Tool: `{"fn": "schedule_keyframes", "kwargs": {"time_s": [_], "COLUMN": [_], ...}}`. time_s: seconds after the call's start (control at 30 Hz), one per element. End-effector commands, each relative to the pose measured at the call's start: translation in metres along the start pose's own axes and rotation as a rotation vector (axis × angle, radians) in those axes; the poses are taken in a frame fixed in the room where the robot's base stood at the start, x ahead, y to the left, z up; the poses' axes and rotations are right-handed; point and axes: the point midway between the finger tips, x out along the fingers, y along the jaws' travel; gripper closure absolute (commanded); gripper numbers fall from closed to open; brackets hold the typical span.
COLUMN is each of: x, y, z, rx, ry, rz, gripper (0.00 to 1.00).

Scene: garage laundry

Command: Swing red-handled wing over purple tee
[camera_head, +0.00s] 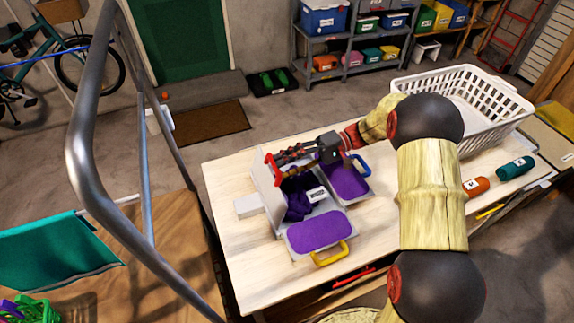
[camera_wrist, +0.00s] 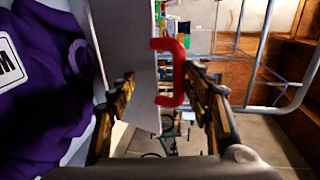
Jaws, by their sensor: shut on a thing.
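The folding board lies on the wooden workbench. Its red-handled wing (camera_head: 262,186) stands roughly upright at the left; in the wrist view it is a pale panel (camera_wrist: 133,50) with a red handle (camera_wrist: 180,72). My gripper (camera_head: 278,168) is shut on this wing near the handle, with one finger on each side in the wrist view (camera_wrist: 168,95). The purple tee (camera_head: 296,205) lies crumpled on the middle panel, with a white label; it also shows in the wrist view (camera_wrist: 35,110). The blue-handled wing (camera_head: 345,182) and yellow-handled wing (camera_head: 320,230) lie flat, with purple surfaces.
A white block (camera_head: 247,207) sits left of the board. A white laundry basket (camera_head: 500,105) stands at the bench's far right. Orange (camera_head: 475,187) and teal (camera_head: 515,168) labelled rolls lie at the right. A metal rail (camera_head: 82,130) rises at the left.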

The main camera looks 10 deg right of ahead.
Motion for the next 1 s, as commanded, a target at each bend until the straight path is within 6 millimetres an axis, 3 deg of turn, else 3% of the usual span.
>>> {"fn": "schedule_keyframes", "kwargs": {"time_s": [0.03,0.53,0.6,1.0], "x": [0.003,-0.005,-0.013,-0.093], "y": [0.008,0.007,0.007,0.002], "z": [0.003,0.003,0.003,0.001], "rx": [0.012,0.012,0.011,0.002], "ry": [-0.006,-0.004,-0.003,0.002], "rz": [0.004,0.005,0.004,0.001], "gripper": [0.7,0.75,0.79,0.79]}}
